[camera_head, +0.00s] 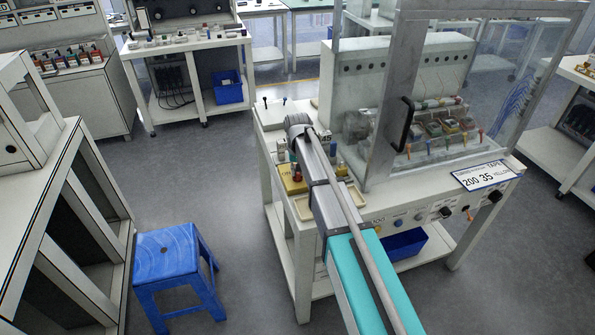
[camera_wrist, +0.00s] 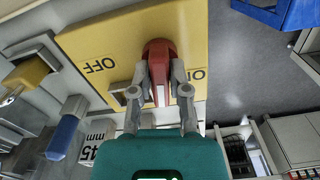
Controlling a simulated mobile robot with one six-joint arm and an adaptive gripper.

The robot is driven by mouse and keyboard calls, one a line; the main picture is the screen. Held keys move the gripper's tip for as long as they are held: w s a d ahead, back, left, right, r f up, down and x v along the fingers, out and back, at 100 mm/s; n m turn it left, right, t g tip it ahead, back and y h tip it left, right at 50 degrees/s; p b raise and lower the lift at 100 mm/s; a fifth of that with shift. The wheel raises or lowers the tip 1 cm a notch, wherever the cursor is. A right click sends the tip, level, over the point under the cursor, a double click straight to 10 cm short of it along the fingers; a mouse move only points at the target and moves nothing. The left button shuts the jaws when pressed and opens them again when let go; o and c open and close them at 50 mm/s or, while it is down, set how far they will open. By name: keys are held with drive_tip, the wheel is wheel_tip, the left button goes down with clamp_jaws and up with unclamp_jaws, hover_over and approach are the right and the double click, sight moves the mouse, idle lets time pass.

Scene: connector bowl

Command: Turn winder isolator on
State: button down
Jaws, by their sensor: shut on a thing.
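The winder isolator is a yellow plate (camera_wrist: 120,40) with a red handle (camera_wrist: 159,52) in the wrist view. The plate's OFF label lies left of the handle and its ON label lies right, both upside down in this view. My gripper (camera_wrist: 160,78) is shut on the red handle, one finger on each side. The handle stands between the two labels, its free end toward my gripper. In the head view a corner of the yellow plate (camera_head: 289,184) shows left of my arm. My arm hides most of the isolator and my gripper there.
A yellow knob (camera_wrist: 28,73) and a blue knob (camera_wrist: 68,128) stand left of the plate in the wrist view. In the head view, a clear guarded enclosure with a black handle (camera_head: 403,124) stands right of my arm. A blue stool (camera_head: 170,255) stands on the floor, left.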

drive_tip(key=shift+n, duration=1.1)
drive_tip(key=c, duration=0.6)
unclamp_jaws()
drive_tip(key=shift+m, duration=0.4)
